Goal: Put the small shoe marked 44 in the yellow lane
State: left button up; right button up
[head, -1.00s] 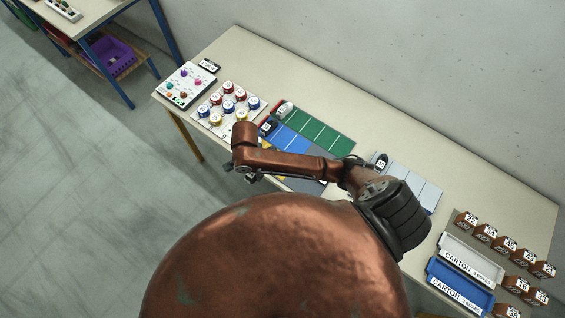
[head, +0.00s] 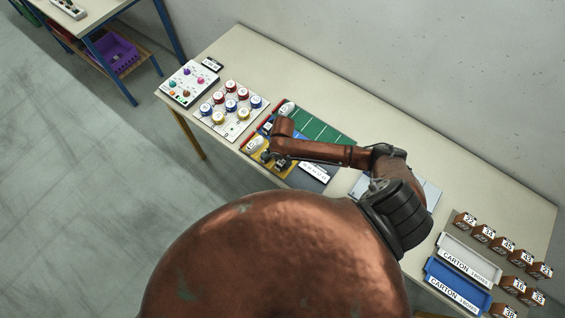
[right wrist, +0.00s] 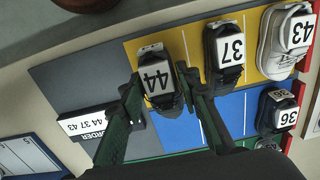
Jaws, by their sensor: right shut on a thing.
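The small dark shoe with the white label 44 (right wrist: 157,77) is between the fingers of my right gripper (right wrist: 158,82), which is shut on it. It is over the left end of the yellow lane (right wrist: 191,40) in the right wrist view, its lower end overlapping the blue lane's edge. I cannot tell whether it touches the lane. A dark shoe marked 37 (right wrist: 228,48) and a white shoe marked 43 (right wrist: 290,40) stand in the yellow lane to its right. In the head view my right gripper (head: 268,159) is over the yellow lane (head: 286,168). My left gripper is not in view.
An order card (right wrist: 95,122) reading 44 37 43 lies on the grey part beside the lanes. A shoe marked 36 (right wrist: 278,110) is in the blue lane (right wrist: 185,128). The green lane (head: 320,130) is behind. Cartons and trays (head: 470,258) are at the right.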

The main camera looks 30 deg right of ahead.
aim_at(282, 160)
jog(key=shift+a+f, duration=0.1)
jog(key=shift+f, duration=0.8)
jog(key=shift+f, duration=0.1)
jog(key=o, duration=1.2)
jog(key=shift+c, duration=0.2)
notch_tip(282, 160, up, 12)
jog(key=shift+r, duration=0.1)
